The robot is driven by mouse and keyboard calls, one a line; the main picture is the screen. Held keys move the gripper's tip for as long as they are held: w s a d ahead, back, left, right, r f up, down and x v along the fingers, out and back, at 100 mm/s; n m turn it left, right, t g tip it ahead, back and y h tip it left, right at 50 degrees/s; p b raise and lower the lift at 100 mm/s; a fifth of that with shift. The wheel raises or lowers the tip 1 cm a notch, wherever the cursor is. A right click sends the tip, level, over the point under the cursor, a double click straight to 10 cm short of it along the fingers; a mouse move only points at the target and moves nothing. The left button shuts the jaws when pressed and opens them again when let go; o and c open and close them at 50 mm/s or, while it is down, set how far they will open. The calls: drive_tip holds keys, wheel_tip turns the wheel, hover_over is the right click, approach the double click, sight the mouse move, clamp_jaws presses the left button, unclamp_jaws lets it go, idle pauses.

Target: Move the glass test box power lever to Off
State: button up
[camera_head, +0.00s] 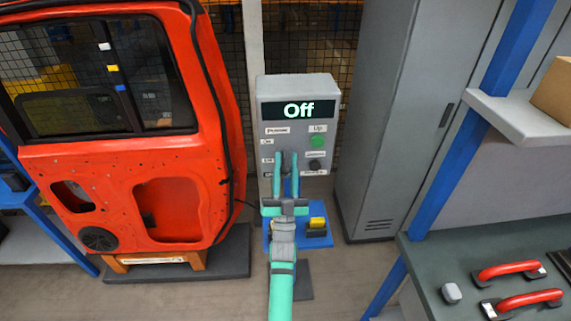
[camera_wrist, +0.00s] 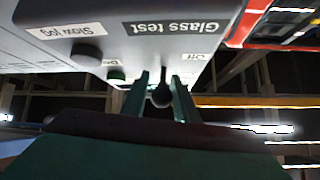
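The grey glass test box (camera_head: 298,88) stands upright in the head view, and its display (camera_head: 298,110) reads "Off". My gripper (camera_head: 286,158) is at the lower left of the box's front, under the "Power" label. In the wrist view, the dark round knob of the power lever (camera_wrist: 161,95) sits between my two green fingers (camera_wrist: 160,88), near an "Off" label. The fingers are apart, one on each side of the knob; I cannot tell whether either touches it.
A green button (camera_head: 317,141) and a dark knob (camera_head: 315,165) are right of my fingers. An orange car door (camera_head: 185,110) stands close on the left. A grey cabinet (camera_head: 405,110) is on the right. A workbench (camera_head: 450,255) with red handles (camera_head: 508,270) is at lower right.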

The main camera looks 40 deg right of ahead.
drive_tip(key=shift+a, duration=0.1)
drive_tip(key=shift+a+f, duration=0.1)
drive_tip(key=shift+f, duration=0.05)
drive_tip(key=v, duration=1)
drive_tip(key=shift+s+f, duration=0.1)
drive_tip(key=shift+s, duration=0.05)
